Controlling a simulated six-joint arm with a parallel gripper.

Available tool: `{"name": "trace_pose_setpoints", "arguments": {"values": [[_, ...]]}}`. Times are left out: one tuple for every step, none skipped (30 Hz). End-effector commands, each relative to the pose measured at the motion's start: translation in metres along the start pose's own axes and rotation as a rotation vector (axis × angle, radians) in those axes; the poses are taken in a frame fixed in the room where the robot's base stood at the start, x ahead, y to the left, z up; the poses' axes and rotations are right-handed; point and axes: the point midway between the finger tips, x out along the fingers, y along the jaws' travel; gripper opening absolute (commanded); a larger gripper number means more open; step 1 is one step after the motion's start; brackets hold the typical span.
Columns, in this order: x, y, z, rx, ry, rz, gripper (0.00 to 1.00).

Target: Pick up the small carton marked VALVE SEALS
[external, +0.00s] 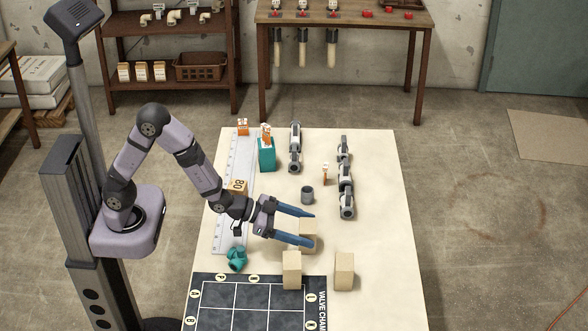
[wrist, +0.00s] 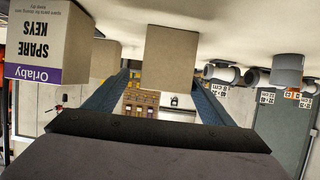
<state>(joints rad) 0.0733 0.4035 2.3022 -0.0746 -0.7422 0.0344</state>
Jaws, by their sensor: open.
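Three small tan cartons stand on the table near my gripper (external: 312,229): one by the fingertips (external: 308,226), one at front left (external: 292,270) and one at front right (external: 344,270). No VALVE SEALS marking can be read on any of them. In the wrist view, which is upside down, a plain tan carton (wrist: 171,58) shows beyond and between my blue fingers. Another plain carton (wrist: 105,57) is left of it. A carton reading SPARE KEYS (wrist: 38,40) with a purple band is at far left. My gripper is open and holds nothing.
A dark gridded board (external: 240,296) lies at the table's front, with a teal fitting (external: 237,259) behind it. A grey cup (external: 307,194) and a jointed grey pipe (external: 346,178) stand beyond my gripper. A teal block (external: 266,157) is at back left. The table's right side is clear.

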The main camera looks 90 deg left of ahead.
Motion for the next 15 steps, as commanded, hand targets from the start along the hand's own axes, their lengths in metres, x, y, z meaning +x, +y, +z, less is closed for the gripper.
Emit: {"name": "trace_pose_setpoints", "arguments": {"values": [[0.000, 0.000, 0.000, 0.000, 0.000, 0.000, 0.77], [0.001, 0.000, 0.000, 0.000, 0.000, 0.000, 0.77], [0.002, -0.001, 0.000, -0.001, 0.000, -0.001, 0.77], [0.004, -0.001, 0.000, -0.001, 0.000, -0.001, 0.77], [0.005, -0.002, -0.001, -0.001, 0.000, -0.001, 0.77], [0.009, -0.003, -0.001, -0.001, -0.001, -0.001, 0.77], [0.011, -0.003, -0.001, -0.001, -0.001, -0.002, 0.77], [0.014, -0.004, -0.001, -0.002, -0.001, -0.002, 0.77], [0.019, -0.005, -0.001, -0.002, -0.001, -0.002, 0.77], [0.022, -0.006, -0.001, -0.001, -0.001, -0.002, 0.77], [0.025, -0.007, -0.001, -0.001, -0.001, -0.002, 0.77], [0.030, -0.008, -0.001, -0.001, -0.001, -0.002, 0.77], [0.033, -0.008, -0.001, -0.001, -0.001, -0.001, 0.77], [0.037, -0.007, -0.001, -0.001, 0.000, -0.001, 0.77], [0.041, -0.007, -0.001, -0.001, 0.000, -0.001, 0.77]]}}
